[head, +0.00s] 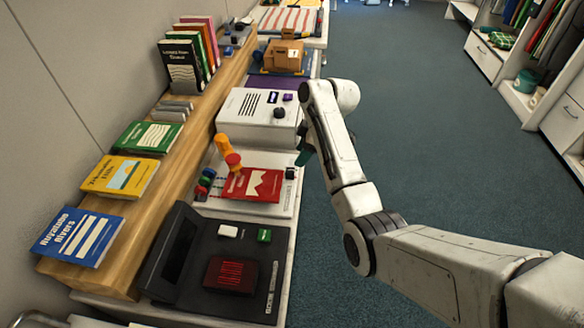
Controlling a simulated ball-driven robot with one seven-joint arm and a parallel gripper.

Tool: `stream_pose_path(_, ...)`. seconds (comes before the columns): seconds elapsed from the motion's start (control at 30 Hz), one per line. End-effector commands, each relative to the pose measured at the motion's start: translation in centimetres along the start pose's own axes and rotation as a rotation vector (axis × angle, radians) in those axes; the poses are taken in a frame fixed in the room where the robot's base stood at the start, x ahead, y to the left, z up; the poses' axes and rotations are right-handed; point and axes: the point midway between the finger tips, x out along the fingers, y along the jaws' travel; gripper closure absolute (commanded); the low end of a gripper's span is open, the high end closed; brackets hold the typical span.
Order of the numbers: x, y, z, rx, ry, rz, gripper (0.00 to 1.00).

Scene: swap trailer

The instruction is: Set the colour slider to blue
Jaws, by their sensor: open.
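A white panel (275,208) lies on the bench at the middle. Small red, green and blue knobs (203,186) are along its left side, and a dark knob (291,173) is at its upper right corner. I cannot tell which of these is the colour slider or what it is set to. My gripper (304,157) shows only in part, as a dark green tip beside the panel's right edge, just above the dark knob. The arm hides the rest. It is open, and I see nothing held in it.
A red card (252,186) and an orange-yellow handle (227,148) are on the panel. A black console (235,285) stands nearer, and a white box with a dark knob (262,130) beyond. The floor (430,140) at right is clear.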

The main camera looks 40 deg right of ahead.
Motion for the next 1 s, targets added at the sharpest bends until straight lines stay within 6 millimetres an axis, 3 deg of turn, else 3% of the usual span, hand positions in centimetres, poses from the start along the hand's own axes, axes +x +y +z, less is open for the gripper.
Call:
stream_pose_path(0.2, 4.1, -0.1, 0.0, 0.0, -0.002, -0.004, 0.47)
stream_pose_path(0.4, 7.0, -0.1, 0.0, 0.0, -0.002, -0.002, 0.47)
stream_pose_path(0.6, 8.2, 0.0, 0.0, 0.0, -0.001, 0.001, 0.47)
stream_pose_path(0.87, 8.3, 0.0, 0.0, 0.0, -0.001, 0.001, 0.47)
stream_pose_path(1.0, 8.3, 0.0, 0.0, 0.001, -0.001, 0.001, 0.58)
